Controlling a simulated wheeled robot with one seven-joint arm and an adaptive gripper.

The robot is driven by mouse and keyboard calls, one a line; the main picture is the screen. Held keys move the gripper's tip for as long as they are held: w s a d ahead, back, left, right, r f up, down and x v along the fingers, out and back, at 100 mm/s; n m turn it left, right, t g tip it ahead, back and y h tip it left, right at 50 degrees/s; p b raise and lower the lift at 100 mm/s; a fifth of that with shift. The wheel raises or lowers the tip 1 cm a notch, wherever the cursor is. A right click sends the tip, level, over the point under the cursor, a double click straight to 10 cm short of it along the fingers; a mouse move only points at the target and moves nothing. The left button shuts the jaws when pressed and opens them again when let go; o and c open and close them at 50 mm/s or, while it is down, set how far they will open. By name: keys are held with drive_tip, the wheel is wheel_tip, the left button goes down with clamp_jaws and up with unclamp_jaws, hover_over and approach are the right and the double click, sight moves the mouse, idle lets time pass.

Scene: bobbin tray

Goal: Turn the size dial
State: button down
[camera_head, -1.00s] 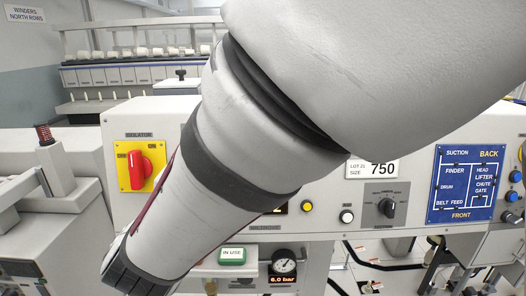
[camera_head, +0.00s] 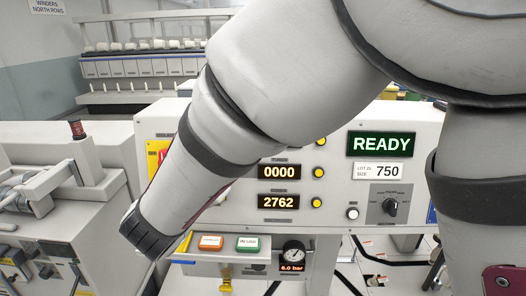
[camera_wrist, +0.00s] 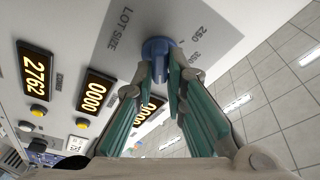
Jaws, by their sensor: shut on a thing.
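The size dial is a blue knob (camera_wrist: 157,48) in the wrist view, on a grey plate (camera_wrist: 122,62) lettered LOT SIZE. My gripper (camera_wrist: 161,72), with teal-padded fingers, is shut on the knob, one finger on each side. The knob's pointer is not clear. In the head view my arm hides the dial and gripper. A card (camera_head: 378,172) there reads lot size 750.
A green READY display (camera_head: 381,144) and number displays reading 0000 (camera_head: 279,172) and 2762 (camera_head: 278,202) are on the white panel. A black selector (camera_head: 390,207) sits below the card. A pressure gauge (camera_head: 293,254) is under the panel. Tiled floor (camera_wrist: 265,90) is open beside the machine.

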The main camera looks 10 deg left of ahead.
drive_tip(key=shift+f, duration=0.1)
idle(0.4)
drive_tip(key=c, duration=1.6)
unclamp_jaws()
drive_tip(key=s+a+r, duration=0.1)
drive_tip(key=s+a, duration=0.1)
drive_tip(key=s, duration=1)
drive_tip(key=shift+r, duration=0.25)
drive_tip(key=shift+w, duration=0.1)
